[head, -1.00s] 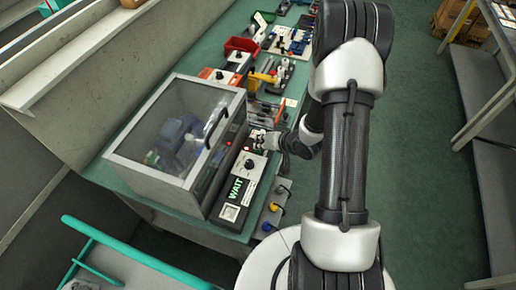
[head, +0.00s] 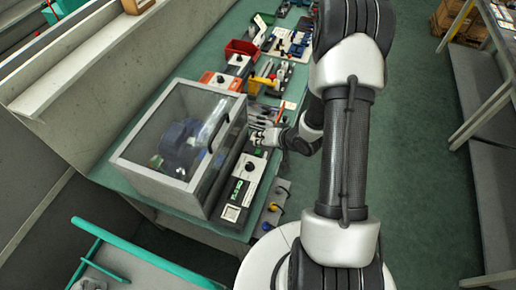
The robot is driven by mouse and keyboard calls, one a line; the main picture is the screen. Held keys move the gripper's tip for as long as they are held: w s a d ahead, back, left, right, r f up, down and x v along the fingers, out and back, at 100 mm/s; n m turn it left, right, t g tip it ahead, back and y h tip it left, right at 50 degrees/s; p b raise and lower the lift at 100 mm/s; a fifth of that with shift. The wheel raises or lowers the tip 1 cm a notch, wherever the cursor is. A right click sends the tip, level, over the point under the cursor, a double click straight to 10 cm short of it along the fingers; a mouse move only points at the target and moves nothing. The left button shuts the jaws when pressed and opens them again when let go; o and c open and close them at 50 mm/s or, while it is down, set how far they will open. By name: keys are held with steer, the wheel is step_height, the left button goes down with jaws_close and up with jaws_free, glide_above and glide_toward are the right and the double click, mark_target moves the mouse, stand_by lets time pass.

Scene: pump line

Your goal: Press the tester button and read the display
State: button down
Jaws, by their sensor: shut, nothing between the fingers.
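The tester (head: 229,213) is a long white and black box on the bench, beside the clear-sided case. Its dark display (head: 236,190) shows small green characters, too small to read surely. A round dark knob or button (head: 249,167) sits on the white part of its top. My gripper (head: 255,138) is shut and empty, past the far end of the tester. I cannot tell how high it is above the bench. The clear-sided case (head: 150,180) holds a blue pump (head: 181,143) and has a black handle.
Several tools, a red bin (head: 240,48) and an orange-based device (head: 221,81) fill the bench beyond. A small panel with coloured hooks or handles (head: 272,207) is at the bench's right edge. The green floor (head: 420,160) to the right is clear.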

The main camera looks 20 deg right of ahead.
steer(key=shift+r+p, duration=1)
steer(key=shift+r, duration=0.4)
steer(key=shift+f, duration=0.1)
steer(key=shift+w, duration=0.1)
steer(key=s+d+r+n+g+h+b, duration=0.1)
steer(key=s+r+h, duration=0.15)
steer(key=r, duration=0.65)
steer(key=s+d+r+n+g+h+b, duration=0.1)
steer(key=r+h+b, duration=0.15)
steer(key=r, duration=0.65)
steer(key=s+a+r+n, duration=0.1)
steer(key=s+a+r, duration=0.1)
steer(key=s+a, duration=0.2)
steer(key=s+a+r+n+g+y+b, duration=0.1)
steer(key=s+a+r, duration=0.2)
steer(key=s, duration=0.7)
steer(key=s+a+r+g, duration=0.1)
steer(key=s+a+r, duration=0.2)
steer(key=s+a, duration=0.2)
steer(key=s, duration=0.3)
steer(key=shift+a+n+y+b, duration=0.35)
steer(key=shift+a+n+y, duration=0.05)
